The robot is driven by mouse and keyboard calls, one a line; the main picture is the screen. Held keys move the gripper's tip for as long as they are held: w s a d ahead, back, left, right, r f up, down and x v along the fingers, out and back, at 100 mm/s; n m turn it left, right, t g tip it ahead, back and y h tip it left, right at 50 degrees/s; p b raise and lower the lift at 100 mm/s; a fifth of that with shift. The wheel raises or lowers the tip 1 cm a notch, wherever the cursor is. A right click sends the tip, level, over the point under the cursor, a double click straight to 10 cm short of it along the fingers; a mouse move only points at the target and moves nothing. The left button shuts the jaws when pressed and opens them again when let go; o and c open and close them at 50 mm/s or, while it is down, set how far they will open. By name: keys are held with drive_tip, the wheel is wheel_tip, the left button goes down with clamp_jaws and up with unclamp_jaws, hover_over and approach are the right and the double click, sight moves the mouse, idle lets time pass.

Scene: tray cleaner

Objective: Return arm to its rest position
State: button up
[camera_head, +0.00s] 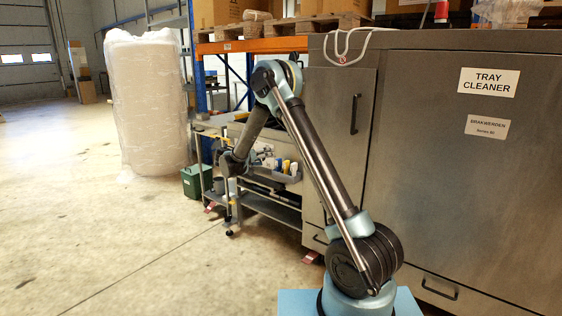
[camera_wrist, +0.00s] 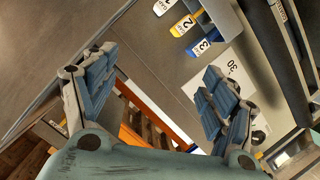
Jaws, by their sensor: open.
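My arm rises in front of the tray cleaner (camera_head: 430,140), bends at a high elbow and hangs down to the left.
A green bin (camera_head: 196,182) and a wrapped roll (camera_head: 148,105) stand left. An orange-blue rack (camera_head: 250,46) is behind. Floor at left is clear.

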drive_tip(key=s+d+r+g, duration=0.2)
drive_tip(key=s+d+r, duration=0.25)
drive_tip(key=d, duration=0.45)
drive_tip(key=s+d+r+g+y, duration=0.2)
drive_tip(key=s+d+r, duration=0.1)
drive_tip(key=s+d, duration=0.6)
drive_tip(key=s+d+r+g+y, duration=0.2)
drive_tip(key=s+d+r, duration=0.1)
drive_tip(key=s+d, duration=0.65)
drive_tip(key=s+d+f+n+g+y, duration=0.1)
drive_tip(key=s+f+y, duration=0.1)
drive_tip(key=s, duration=0.8)
drive_tip(key=s+d+f+g+y, duration=0.1)
drive_tip(key=s+f, duration=0.1)
drive_tip(key=s, duration=0.8)
drive_tip(key=s+a+f+y, duration=0.2)
drive_tip(key=s+f, duration=0.6)
drive_tip(key=s, duration=0.6)
drive_tip(key=shift+f+g+y, duration=0.2)
drive_tip(key=shift+g+y, duration=0.1)
drive_tip(key=shift+y, duration=0.4)
drive_tip(key=shift+a, duration=0.1)
